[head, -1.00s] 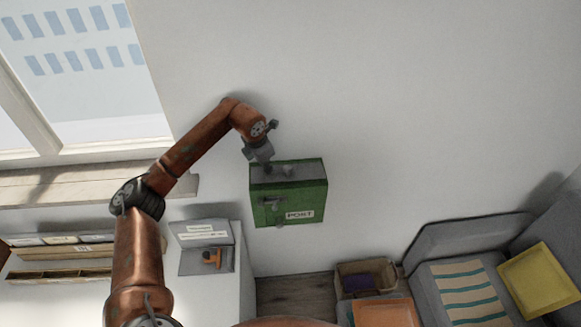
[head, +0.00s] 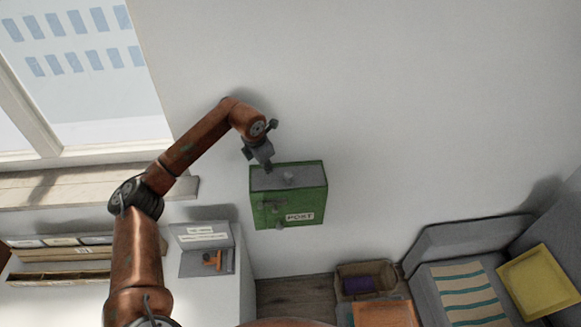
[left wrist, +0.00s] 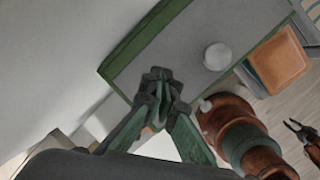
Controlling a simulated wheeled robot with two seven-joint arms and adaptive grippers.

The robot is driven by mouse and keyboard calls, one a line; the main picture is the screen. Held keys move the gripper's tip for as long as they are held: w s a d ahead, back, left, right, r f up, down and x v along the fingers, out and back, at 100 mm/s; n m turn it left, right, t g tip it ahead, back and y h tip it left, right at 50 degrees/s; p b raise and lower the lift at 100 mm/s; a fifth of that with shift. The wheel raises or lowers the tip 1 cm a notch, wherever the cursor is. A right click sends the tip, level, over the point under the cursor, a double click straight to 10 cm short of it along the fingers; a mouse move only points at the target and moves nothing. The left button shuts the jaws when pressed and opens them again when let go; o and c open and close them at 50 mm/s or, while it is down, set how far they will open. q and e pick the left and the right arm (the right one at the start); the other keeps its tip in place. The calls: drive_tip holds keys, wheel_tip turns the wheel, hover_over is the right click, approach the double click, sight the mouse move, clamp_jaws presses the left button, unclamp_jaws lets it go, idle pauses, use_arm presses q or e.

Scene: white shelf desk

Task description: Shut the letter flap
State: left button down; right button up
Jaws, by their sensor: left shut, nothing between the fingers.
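A green post box (head: 295,205) marked POST is on the white wall. Its grey flap (head: 308,175) lies across the top and carries a pale round knob. In the head view it looks flat; I cannot tell whether a small gap remains under it. My left gripper (head: 268,167) is shut and empty, at the flap's back left edge. In the left wrist view the closed fingertips (left wrist: 158,76) overlap the grey flap (left wrist: 170,50), left of its knob (left wrist: 217,56). I cannot tell if they touch.
A window sill (head: 90,187) and a white desk (head: 215,295) with paper holders are at the left. A basket (head: 345,272) and a grey chair (head: 470,240) with a yellow cushion (head: 540,280) stand at the lower right. The wall right of the box is clear.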

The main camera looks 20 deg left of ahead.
use_arm(q)
wheel_tip(320, 180, up, 6)
drive_tip(key=p, duration=0.3)
drive_tip(key=shift+f, duration=0.15)
idle(0.4)
idle(0.4)
